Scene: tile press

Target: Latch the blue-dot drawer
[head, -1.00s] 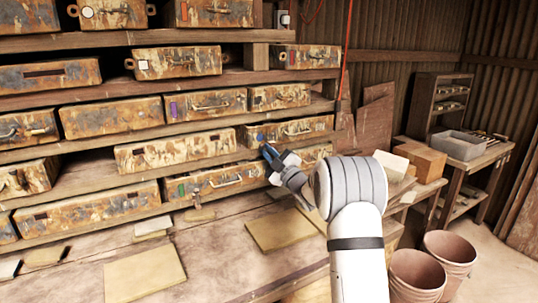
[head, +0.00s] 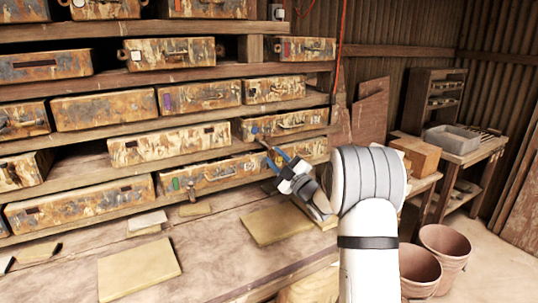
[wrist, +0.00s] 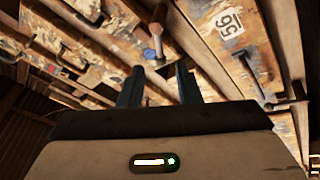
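The blue-dot drawer (head: 288,122) is a rusty, patchy cream box front with a curved handle, in the right part of the shelf rack in the head view. Its blue dot (head: 254,130) is at its left end; the blue dot also shows in the wrist view (wrist: 149,54). A small metal latch lever (wrist: 157,36) is close by the dot. My gripper (head: 277,156) is just below and in front of this drawer's left end. In the wrist view its two dark fingers (wrist: 158,84) are apart, with nothing held between them. I cannot tell whether a finger touches the lever.
A green-marked drawer (head: 215,174) is below, and a purple-marked drawer (head: 200,96) is up and left. Flat tan boards (head: 140,272) lie on the bench. The wrist view shows a drawer labelled 56 (wrist: 230,25). Pots (head: 447,250) stand right of my arm.

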